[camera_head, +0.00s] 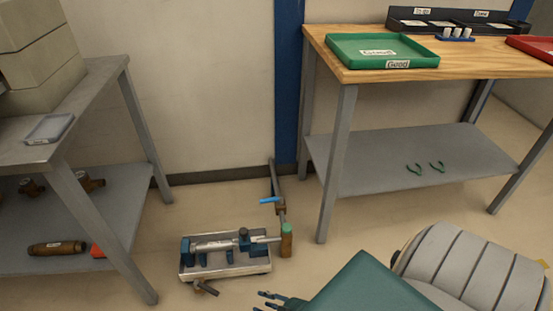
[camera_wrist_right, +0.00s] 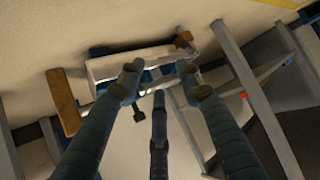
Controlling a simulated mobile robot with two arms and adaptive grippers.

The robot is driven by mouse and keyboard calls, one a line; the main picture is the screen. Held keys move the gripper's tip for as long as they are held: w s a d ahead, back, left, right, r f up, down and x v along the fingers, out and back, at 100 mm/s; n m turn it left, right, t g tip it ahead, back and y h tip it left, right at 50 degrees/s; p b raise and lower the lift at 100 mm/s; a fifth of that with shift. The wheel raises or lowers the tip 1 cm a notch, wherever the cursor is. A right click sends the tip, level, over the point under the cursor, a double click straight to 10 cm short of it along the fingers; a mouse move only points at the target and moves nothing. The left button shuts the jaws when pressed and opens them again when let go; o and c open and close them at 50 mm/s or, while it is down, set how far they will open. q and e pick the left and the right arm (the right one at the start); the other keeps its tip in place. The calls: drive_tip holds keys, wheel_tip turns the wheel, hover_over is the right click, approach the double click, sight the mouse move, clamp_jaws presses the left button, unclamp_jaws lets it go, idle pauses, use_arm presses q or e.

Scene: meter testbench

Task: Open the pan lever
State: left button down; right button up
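The meter testbench (camera_head: 226,267) is a low metal tray on the floor with a horizontal pipe (camera_head: 215,244) and blue clamps. A blue-handled lever (camera_head: 269,200) sits on the pipe behind it, and a small brown-and-grey lever (camera_head: 206,288) sticks out at its front left. I cannot tell which one is the pan lever. My right gripper (camera_head: 268,300) is at the bottom edge, in front of the bench and apart from it. In the right wrist view, its dark fingers (camera_wrist_right: 159,78) are spread, with the bench (camera_wrist_right: 105,66) beyond them and nothing visibly held. My left gripper is not in view.
A brown cylinder (camera_head: 286,243) stands at the bench's right end. A grey shelf table (camera_head: 98,78) is on the left. A wooden-topped table (camera_head: 460,66) with a green tray (camera_head: 345,44) is on the right. Floor between the tables is mostly clear around the bench.

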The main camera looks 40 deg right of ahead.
drive_tip(key=s+r+g+p, duration=0.2)
drive_tip(key=s+r+p, duration=0.1)
drive_tip(key=s+p, duration=0.2)
drive_tip(key=shift+d+r+h+p, duration=0.15)
drive_tip(key=shift+h+p, duration=0.25)
drive_tip(key=shift+p, duration=0.55)
drive_tip(key=shift+s, duration=0.1)
